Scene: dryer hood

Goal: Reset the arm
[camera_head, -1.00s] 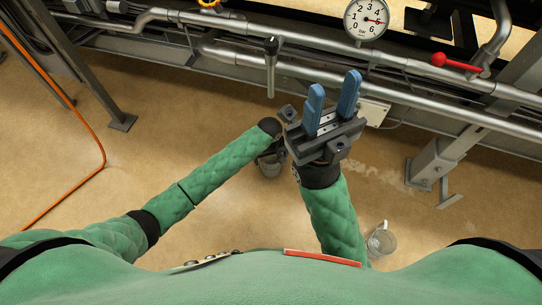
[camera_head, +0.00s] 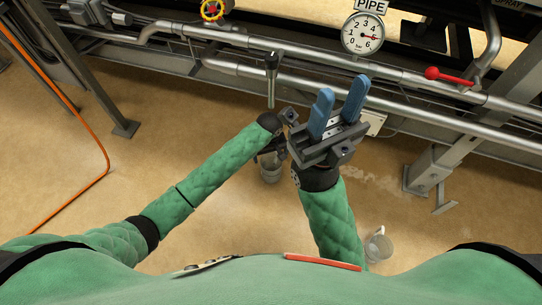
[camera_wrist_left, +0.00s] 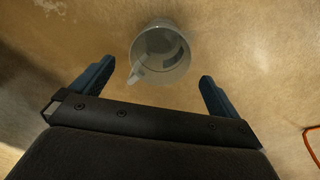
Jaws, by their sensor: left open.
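My left arm comes in from the left, and its dark gripper (camera_head: 272,150) points down, mostly hidden by the wrist. In the left wrist view its two blue fingers (camera_wrist_left: 157,72) are wide apart and empty.
Grey pipes (camera_head: 420,88) run across the back, with a gauge (camera_head: 362,34), a red-handled lever (camera_head: 450,76) and a yellow-red valve wheel (camera_head: 212,10). An orange hose (camera_head: 95,140) lies at left.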

